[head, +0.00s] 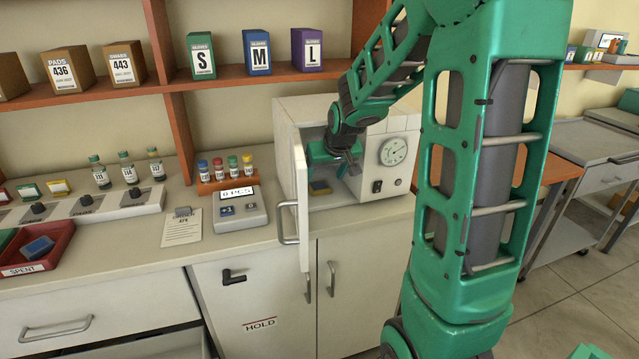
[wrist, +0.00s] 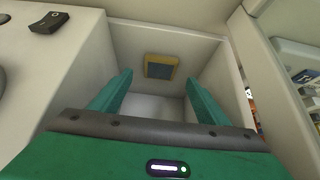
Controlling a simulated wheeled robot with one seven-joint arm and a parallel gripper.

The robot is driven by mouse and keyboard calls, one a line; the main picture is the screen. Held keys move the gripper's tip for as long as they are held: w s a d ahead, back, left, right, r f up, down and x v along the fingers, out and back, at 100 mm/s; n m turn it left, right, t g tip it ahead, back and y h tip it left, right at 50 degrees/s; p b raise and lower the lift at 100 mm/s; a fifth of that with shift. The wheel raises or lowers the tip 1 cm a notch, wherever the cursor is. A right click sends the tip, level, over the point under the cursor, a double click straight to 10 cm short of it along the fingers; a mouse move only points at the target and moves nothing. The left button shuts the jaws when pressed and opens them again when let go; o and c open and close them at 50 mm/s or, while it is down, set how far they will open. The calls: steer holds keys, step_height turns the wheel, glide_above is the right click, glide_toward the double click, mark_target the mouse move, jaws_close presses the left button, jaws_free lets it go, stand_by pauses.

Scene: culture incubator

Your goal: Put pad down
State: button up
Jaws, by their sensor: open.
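A small dark blue pad (head: 320,186) with a yellow border lies on the floor inside the white incubator (head: 345,205). In the wrist view the pad (wrist: 159,67) shows as a dark square within a yellow frame, beyond my fingertips. I cannot tell whether the frame is a separate holder. My gripper (wrist: 159,77) is open, with nothing between its fingers, and reaches into the chamber apart from the pad. In the head view my gripper (head: 340,158) is at the incubator's opening, above the pad. The incubator door (head: 302,205) stands open toward the front.
A red SPENT tray (head: 62,236) with a blue pad (head: 38,247) in it is at the far left. A counter device (head: 240,208), a note card (head: 182,230) and a rack of vials (head: 225,182) stand left of the door. The chamber walls are close around my fingers.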

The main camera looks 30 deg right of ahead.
steer(key=v, duration=0.7)
steer(key=s+a+f+m+g+y, duration=0.1)
steer(key=s+a+f+g, duration=0.1)
steer(key=s, duration=1.3)
steer(key=s+a+f+m+g+y, duration=0.1)
steer(key=s+g, duration=0.3)
steer(key=s, duration=1.1)
steer(key=shift+s+a+f+m+g, duration=0.35)
steer(key=shift+a+f+m, duration=0.25)
steer(key=shift+a, duration=0.15)
